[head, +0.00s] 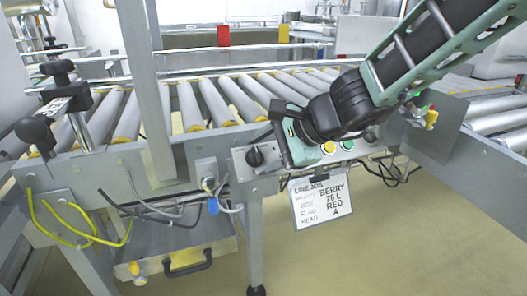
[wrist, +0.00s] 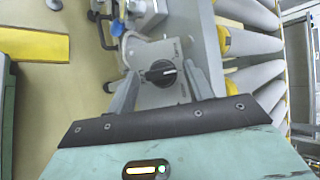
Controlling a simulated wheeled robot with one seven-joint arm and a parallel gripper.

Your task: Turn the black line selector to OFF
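The black line selector (head: 255,156) is a round knob on a grey control plate at the front of the conveyor. In the wrist view the selector (wrist: 160,73) shows a white pointer mark; the small labels around it are too blurred to read. My gripper (wrist: 163,75) is open, with one grey finger on each side of the knob in that view. Gaps show between the fingers and the knob, and I cannot tell how far in front of it the fingertips are. In the head view my gripper's body hides part of the control plate right of the knob.
A handwritten sign (head: 322,199) hangs below. The conveyor rollers (head: 240,98) lie behind, and open floor (head: 400,240) is in front.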

